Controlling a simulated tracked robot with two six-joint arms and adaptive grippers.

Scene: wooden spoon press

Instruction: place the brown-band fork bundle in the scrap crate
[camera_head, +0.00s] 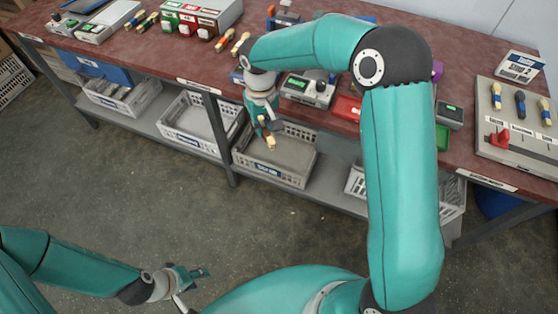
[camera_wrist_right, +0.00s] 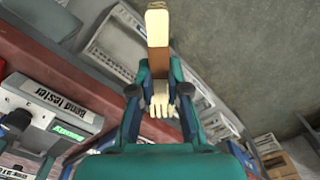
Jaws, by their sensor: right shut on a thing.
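My right gripper (camera_head: 266,130) points down in front of the table edge, shut on a fork bundle. The bundle (camera_head: 270,143) hangs below the fingertips, over a grey crate (camera_head: 297,178) on the lower shelf and apart from it. In the right wrist view, the bundle (camera_wrist_right: 158,27) shows a pale wooden end with a brown band, and pale tines between the fingers (camera_wrist_right: 160,85). The crate has a blue label, too small to read surely. My left gripper (camera_head: 190,276) is low at the left, away from the table; its jaw opening is unclear.
More crates stand on the shelf, one to the left (camera_head: 190,130) and one partly hidden behind my right arm (camera_head: 354,182). The red-brown tabletop (camera_head: 130,55) holds testers, trays and more bundles. The floor in front is clear.

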